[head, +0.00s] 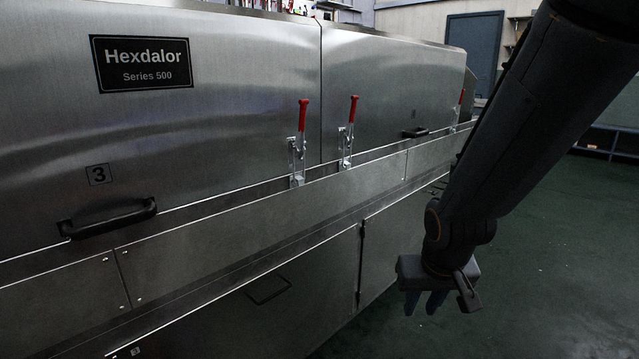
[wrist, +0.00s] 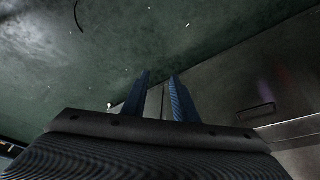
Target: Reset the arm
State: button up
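My arm reaches down from the upper right of the head view, in front of the steel dryer (head: 250,130). My gripper (head: 423,306) hangs at its lower end with its blue fingers pointing down. In the wrist view my gripper (wrist: 159,82) shows two blue fingers standing apart, with nothing between them. The gripper is beside the dryer's lower panels and apart from the handles and clamps, as far as the views show.
Red-handled clamps (head: 302,116) stand upright along the dryer's ledge. A black handle (head: 108,218) sits on the hood under the number 3. Green floor (head: 585,250) lies open to the right. A grey door (head: 472,50) is in the far wall.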

jog(key=s+a+n+g+y, duration=0.1)
jog(key=s+a+n+g, duration=0.45)
jog(key=s+a, duration=1.45)
jog(key=d+r+m+p, duration=0.2)
jog(key=d+r+p, duration=0.7)
jog(key=r+p, duration=0.4)
jog(key=d+r+m+t+p, duration=0.1)
jog(key=d+r+m+p, duration=0.2)
jog(key=d+r+p, duration=0.7)
jog(key=shift+w+r+h+p, duration=0.25)
jog(key=shift+r+h+p, duration=0.05)
jog(key=shift+r+p, duration=1.85)
jog(key=shift+f, duration=0.15)
